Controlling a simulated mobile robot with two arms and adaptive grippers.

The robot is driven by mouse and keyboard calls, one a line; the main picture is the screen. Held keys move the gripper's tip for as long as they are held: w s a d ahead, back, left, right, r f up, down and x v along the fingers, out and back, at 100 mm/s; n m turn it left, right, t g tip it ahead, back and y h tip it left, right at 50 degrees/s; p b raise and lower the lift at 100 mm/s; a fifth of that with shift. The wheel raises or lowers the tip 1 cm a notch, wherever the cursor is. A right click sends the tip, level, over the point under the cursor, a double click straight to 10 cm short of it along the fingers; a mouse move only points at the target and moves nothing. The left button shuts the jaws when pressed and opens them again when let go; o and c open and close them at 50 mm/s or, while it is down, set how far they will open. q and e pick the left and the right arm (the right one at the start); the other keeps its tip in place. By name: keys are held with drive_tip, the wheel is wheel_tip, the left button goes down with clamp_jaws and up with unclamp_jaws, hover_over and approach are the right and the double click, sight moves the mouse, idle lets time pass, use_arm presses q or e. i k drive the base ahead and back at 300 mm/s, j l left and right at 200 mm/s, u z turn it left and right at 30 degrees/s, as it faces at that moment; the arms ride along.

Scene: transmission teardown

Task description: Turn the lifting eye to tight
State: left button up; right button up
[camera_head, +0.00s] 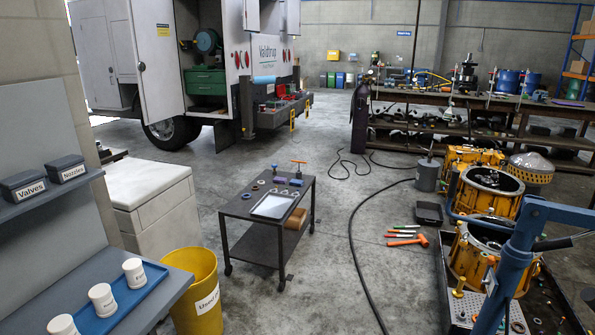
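I cannot pick out a lifting eye for certain in the head view. The transmission parts are at the right. An open orange-yellow housing (463,262) stands in front, and another open one (487,205) is behind it. A dark cart (238,210) in the middle holds a pale metal tray (273,206), several small rings, blue pieces and an upright tool with an orange handle (298,162). Neither of my grippers is in view.
A blue steel frame (514,262) crosses the right foreground in front of the housings. A yellow bin (187,262) stands at left.

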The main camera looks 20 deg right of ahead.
sight(464, 239)
drive_tip(key=i+l+z, duration=0.2)
drive_tip(key=i+z, duration=0.55)
drive_tip(key=i+j+z, duration=0.1)
drive_tip(key=i+z, duration=0.25)
drive_tip(key=i, duration=0.2)
drive_tip(key=i+u, duration=0.1)
drive_tip(key=i, duration=2)
drive_tip(key=i+z, duration=0.3)
drive_tip(key=i+j+z, duration=0.15)
drive_tip(key=i+z, duration=0.15)
drive_tip(key=i, duration=0.2)
drive_tip(key=i+j+z, duration=0.35)
drive_tip(key=i+l, duration=0.05)
drive_tip(key=l, duration=0.05)
